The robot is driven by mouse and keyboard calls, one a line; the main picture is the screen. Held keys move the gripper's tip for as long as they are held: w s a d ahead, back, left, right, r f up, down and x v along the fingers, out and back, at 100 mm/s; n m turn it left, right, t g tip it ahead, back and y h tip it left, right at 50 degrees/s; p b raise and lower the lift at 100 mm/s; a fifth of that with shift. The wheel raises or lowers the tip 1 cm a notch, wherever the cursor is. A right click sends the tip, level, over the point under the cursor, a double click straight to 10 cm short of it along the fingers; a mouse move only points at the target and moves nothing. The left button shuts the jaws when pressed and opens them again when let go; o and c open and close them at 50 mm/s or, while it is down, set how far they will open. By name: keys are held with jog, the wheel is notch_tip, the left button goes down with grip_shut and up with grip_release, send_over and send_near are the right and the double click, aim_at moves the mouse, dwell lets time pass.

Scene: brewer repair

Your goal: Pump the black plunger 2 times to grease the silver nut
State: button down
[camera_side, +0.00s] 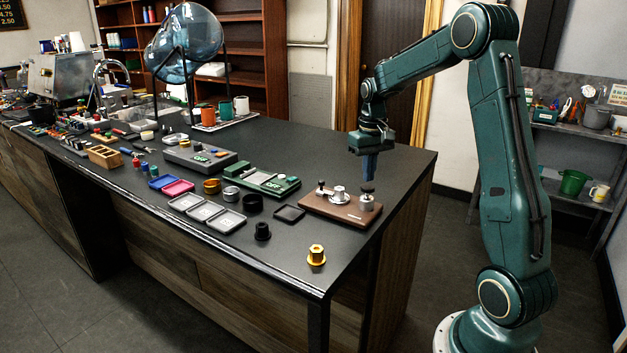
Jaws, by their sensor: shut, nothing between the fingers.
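A brown board (342,210) lies near the right end of the dark counter. A silver round part (339,193), likely the silver nut, sits at its middle. On the board's right side stands a silver cylinder with a black top (367,188), likely the black plunger. A smaller black-topped part (321,187) stands on the board's left side. My gripper (369,179) points straight down with its fingers shut and empty, directly over the right black top. Whether the fingertips touch it cannot be told.
A gold fitting (316,254) and a black fitting (262,231) stand near the front edge. A green device (262,179), grey trays (208,212) and a small black tray (289,213) lie to the left. The counter behind the board is clear.

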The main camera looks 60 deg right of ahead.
aim_at(368, 186)
jog(key=shift+f, duration=1.5)
dwell(1.2)
jog(key=shift+r, duration=2.75)
jog(key=shift+r, duration=0.1)
jog(key=shift+r, duration=2.95)
jog(key=shift+f, duration=1.05)
jog(key=shift+f, duration=0.1)
jog(key=shift+f, duration=3.15)
